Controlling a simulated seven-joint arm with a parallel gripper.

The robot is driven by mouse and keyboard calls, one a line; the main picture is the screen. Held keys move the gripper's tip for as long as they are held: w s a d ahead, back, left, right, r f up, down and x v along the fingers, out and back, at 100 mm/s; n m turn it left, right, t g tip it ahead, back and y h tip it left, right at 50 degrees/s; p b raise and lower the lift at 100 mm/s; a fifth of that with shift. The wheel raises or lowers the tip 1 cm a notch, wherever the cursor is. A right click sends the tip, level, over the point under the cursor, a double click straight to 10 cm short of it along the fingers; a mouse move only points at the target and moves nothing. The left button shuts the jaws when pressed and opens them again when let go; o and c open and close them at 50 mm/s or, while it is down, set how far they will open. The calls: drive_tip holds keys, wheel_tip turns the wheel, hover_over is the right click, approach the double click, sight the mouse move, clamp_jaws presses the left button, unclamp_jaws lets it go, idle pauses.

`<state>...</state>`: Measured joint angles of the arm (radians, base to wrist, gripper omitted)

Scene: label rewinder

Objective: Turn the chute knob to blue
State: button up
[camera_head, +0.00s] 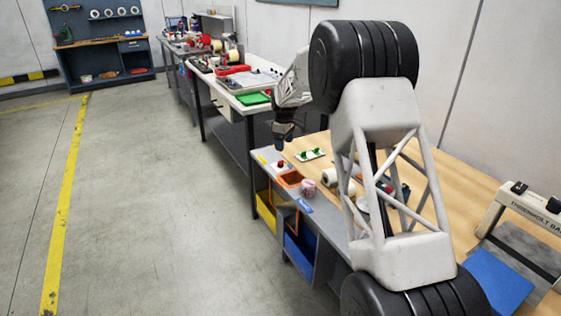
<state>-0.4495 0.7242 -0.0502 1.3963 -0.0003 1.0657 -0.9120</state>
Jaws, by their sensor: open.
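My gripper (281,146) hangs open and empty, pointing down, above the far left end of the workbench. A small red knob (280,164) sits on the grey front strip of the bench just below it; the gripper appears apart from it. Which way the knob points is too small to tell. A yellow mark (261,159) lies to the left of the knob, and a blue mark (305,206) lies nearer the camera. An orange-lined chute opening (290,179) is beside the knob. Below are a yellow bin (266,211) and a blue bin (299,256).
A white plate with green pieces (310,154) stands behind the knob. A pinkish roll (308,188) and white rolls lie nearer. My arm hides much of the wooden bench top (470,205). A blue mat (497,279) is at right. The floor at left is clear.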

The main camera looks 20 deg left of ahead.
sight(280, 161)
drive_tip(key=shift+w+a+f, duration=0.35)
drive_tip(key=shift+a+f, duration=0.5)
drive_tip(key=shift+f, duration=3.85)
drive_tip(key=c, duration=0.9)
